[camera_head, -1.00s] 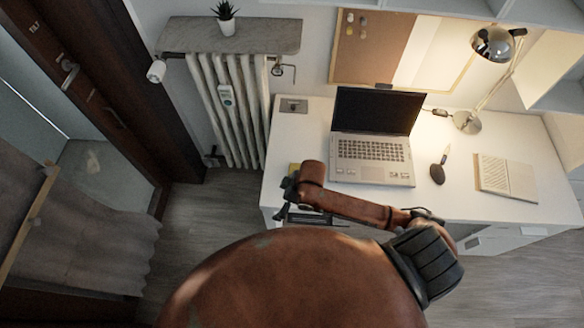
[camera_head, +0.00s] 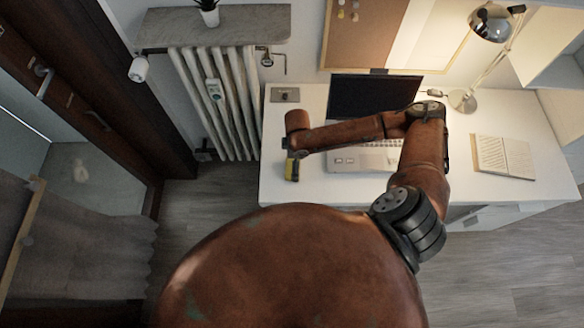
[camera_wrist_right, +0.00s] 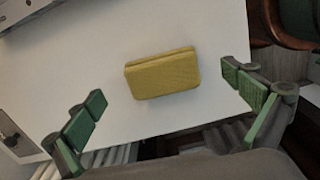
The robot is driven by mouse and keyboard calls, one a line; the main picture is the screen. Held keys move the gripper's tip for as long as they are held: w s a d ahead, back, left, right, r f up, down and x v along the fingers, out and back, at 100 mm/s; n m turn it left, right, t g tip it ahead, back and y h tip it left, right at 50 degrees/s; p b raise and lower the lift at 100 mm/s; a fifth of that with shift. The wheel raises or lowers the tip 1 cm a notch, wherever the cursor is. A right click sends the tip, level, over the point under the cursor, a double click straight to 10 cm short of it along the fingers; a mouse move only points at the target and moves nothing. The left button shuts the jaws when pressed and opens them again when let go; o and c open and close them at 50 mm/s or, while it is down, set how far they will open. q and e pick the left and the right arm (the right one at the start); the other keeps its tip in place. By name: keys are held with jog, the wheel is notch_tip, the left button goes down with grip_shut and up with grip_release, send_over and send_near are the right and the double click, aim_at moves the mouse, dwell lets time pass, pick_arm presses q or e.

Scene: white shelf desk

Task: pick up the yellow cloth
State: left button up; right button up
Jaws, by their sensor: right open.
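The yellow cloth (camera_wrist_right: 163,75) is a folded, block-like pad lying flat on the white desk in the right wrist view. In the head view a small yellow part of the cloth (camera_head: 290,171) shows near the desk's front left, partly covered by my right arm. My right gripper (camera_wrist_right: 168,98) is open, with green-padded fingers spread wide on either side of the cloth's near side. Nothing is between the fingers, and the cloth appears apart from both. In the head view my right arm's wrist is over the desk's left part, and its fingers are mostly hidden. My left gripper is not in view.
An open laptop (camera_head: 374,96) stands mid-desk, partly behind my right arm. A lamp (camera_head: 463,101) and an open book (camera_head: 503,157) are on the right. A radiator (camera_head: 226,105) stands left of the white desk (camera_head: 278,122), whose left surface is mostly clear.

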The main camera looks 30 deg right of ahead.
notch_tip(320, 180, down, 3)
jog(key=shift+r, duration=0.1)
jog(key=shift+f, duration=0.45)
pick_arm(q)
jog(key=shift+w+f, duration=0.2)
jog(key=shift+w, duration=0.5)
pick_arm(e)
jog(key=shift+c, duration=0.4)
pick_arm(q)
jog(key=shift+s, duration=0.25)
pick_arm(e)
jog(key=c, duration=1.2)
jog(key=shift+o, duration=0.2)
jog(key=shift+r, duration=0.15)
